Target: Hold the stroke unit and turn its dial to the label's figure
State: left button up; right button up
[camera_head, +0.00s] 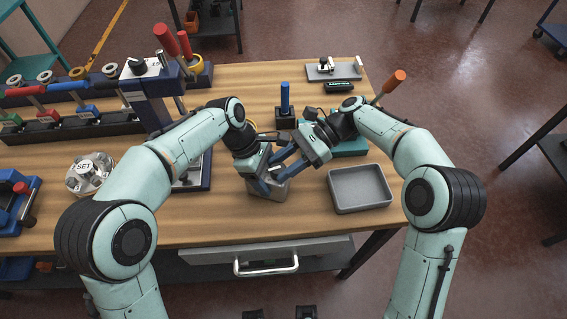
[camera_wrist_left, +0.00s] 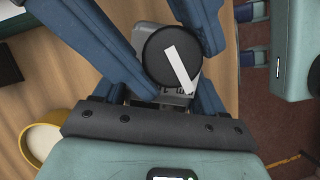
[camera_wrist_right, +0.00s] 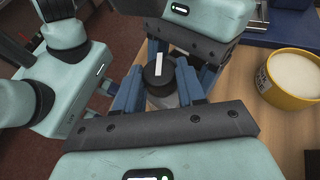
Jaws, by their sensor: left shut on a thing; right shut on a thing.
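The grey stroke unit (camera_head: 281,190) is near the front middle of the table, mostly covered by my grippers in the head view. Its round black dial (camera_wrist_left: 160,64) with a white pointer bar shows from above in the left wrist view, and the dial (camera_wrist_right: 157,76) also shows in the right wrist view. A pale label (camera_wrist_left: 181,91) is partly visible beside the dial; its figure is too small to read. My left gripper (camera_head: 263,183) is shut on the unit's body. My right gripper (camera_head: 282,166) comes in from the right, its fingers shut around the dial.
A grey empty tray (camera_head: 360,188) lies to the right. A blue-handled post (camera_head: 285,105) stands behind the grippers. A yellow tub (camera_wrist_right: 290,85) is close by in the right wrist view. A stack marked SET (camera_head: 90,173) and a machine column (camera_head: 148,88) stand left.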

jog(key=o, duration=1.1)
jog(key=shift+c, duration=0.2)
jog(key=m+t, duration=0.2)
jog(key=m+t+y, duration=0.1)
jog(key=shift+s+r, duration=0.1)
jog(key=shift+s, duration=0.15)
jog(key=m+t, duration=0.2)
jog(key=t, duration=0.1)
jog(key=m+t, duration=0.2)
jog(key=shift+s, duration=0.3)
jog(key=v, duration=1.2)
jog(key=shift+s+m+t, duration=0.2)
jog(key=shift+m+t, duration=0.1)
